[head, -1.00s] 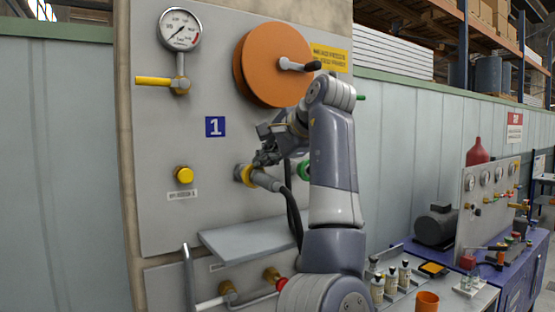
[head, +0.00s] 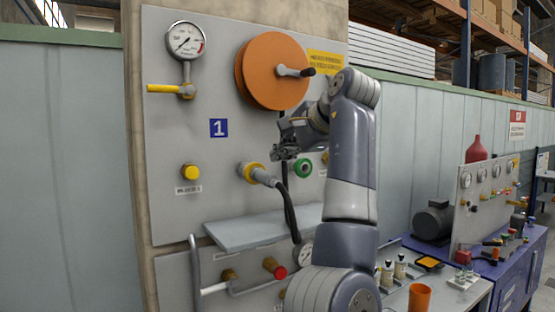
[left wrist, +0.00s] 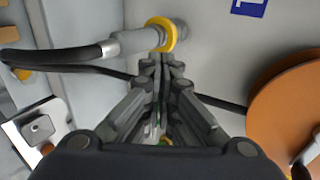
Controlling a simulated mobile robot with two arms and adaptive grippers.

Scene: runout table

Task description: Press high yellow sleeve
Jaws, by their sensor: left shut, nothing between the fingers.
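The yellow sleeve (head: 249,172) is a ring on the upper panel, right of the yellow button (head: 190,172). A grey hose connector (head: 264,178) sits at it, with a black hose (head: 291,212) hanging down. My left gripper (head: 284,151) is shut and empty, to the right of and a little above the sleeve, apparently apart from it. In the left wrist view the sleeve (left wrist: 168,35) shows just beyond my closed fingertips (left wrist: 163,60), with the connector (left wrist: 130,42) to its left. My right gripper is not in view.
A green ring port (head: 303,168) lies just right of my fingers. An orange reel (head: 268,72) with a handle is above. A gauge (head: 186,41) and yellow lever (head: 163,89) are upper left. A grey shelf (head: 250,233) juts out below.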

